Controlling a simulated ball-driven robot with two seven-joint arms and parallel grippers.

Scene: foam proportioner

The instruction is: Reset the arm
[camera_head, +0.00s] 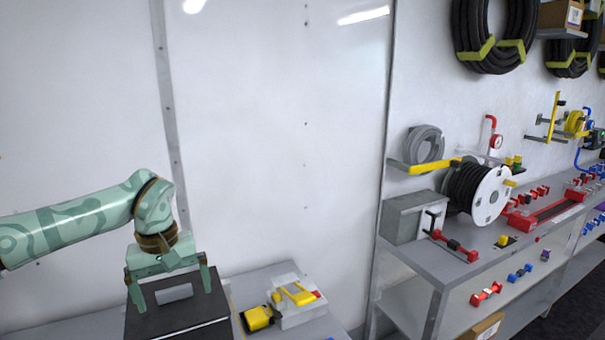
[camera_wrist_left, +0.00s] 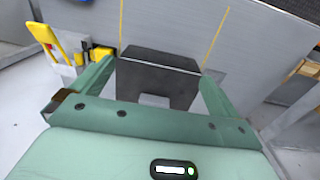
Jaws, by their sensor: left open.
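My left gripper (camera_head: 173,291) hangs fingers-down over a dark box (camera_head: 178,322) on the grey bench. Its two green fingers are spread wide, and a small grey block-like part (camera_head: 174,293) of or on the box shows between them. In the left wrist view the open fingers of the left gripper (camera_wrist_left: 158,72) frame the dark box (camera_wrist_left: 158,62), with the grey part (camera_wrist_left: 154,100) near my palm. I cannot tell whether the fingers touch the box. My right gripper is in neither view.
A white and yellow device (camera_head: 298,302) stands on the bench right of the box, with a small yellow part (camera_head: 257,318) beside it. A shelf (camera_head: 455,270) at right holds a hose reel (camera_head: 478,190) and red fittings. White wall panels stand behind; the space above the bench is clear.

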